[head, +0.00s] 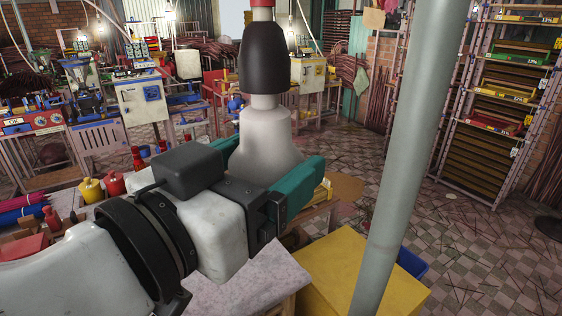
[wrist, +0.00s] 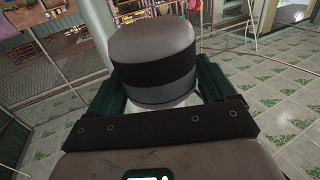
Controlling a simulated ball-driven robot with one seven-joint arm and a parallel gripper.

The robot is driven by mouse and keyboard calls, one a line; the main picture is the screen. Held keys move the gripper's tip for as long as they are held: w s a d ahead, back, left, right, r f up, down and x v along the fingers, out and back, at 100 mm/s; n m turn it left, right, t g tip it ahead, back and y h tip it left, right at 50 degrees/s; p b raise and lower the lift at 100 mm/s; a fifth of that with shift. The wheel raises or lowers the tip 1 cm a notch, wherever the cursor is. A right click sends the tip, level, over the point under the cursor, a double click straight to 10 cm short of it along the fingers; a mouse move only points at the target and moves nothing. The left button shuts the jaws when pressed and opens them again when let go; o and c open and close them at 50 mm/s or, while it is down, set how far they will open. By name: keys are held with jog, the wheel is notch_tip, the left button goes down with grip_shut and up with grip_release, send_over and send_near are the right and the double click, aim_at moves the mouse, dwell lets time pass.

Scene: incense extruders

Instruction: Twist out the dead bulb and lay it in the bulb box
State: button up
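The pale bulb (head: 263,140) hangs upright under a black socket (head: 263,58). My gripper (head: 264,172) is around the wide lower part of the bulb, with one teal finger on each side. In the wrist view, my gripper (wrist: 165,95) has its fingers far apart, flanking the dark, banded round body (wrist: 155,55) and a pale part below it. The fingers lie close to the bulb, but I cannot tell whether they press on it. The bulb's lower end is hidden behind the finger. I cannot identify the bulb box for sure.
A yellow box-shaped block (head: 350,265) stands below right, with a blue bin (head: 412,262) behind it. A grey pole (head: 410,150) rises close on the right. A pale tabletop (head: 245,285) lies under my arm. Racks (head: 510,90) stand at the far right, with open tiled floor before them.

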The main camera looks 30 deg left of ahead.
jog(key=shift+o, duration=1.3)
jog(key=s+a+b, duration=0.1)
jog(key=s+b, duration=0.1)
jog(key=s, duration=0.8)
jog(key=shift+s+a+b, duration=0.25)
jog(key=shift+s+b, duration=0.05)
jog(key=shift+s, duration=0.05)
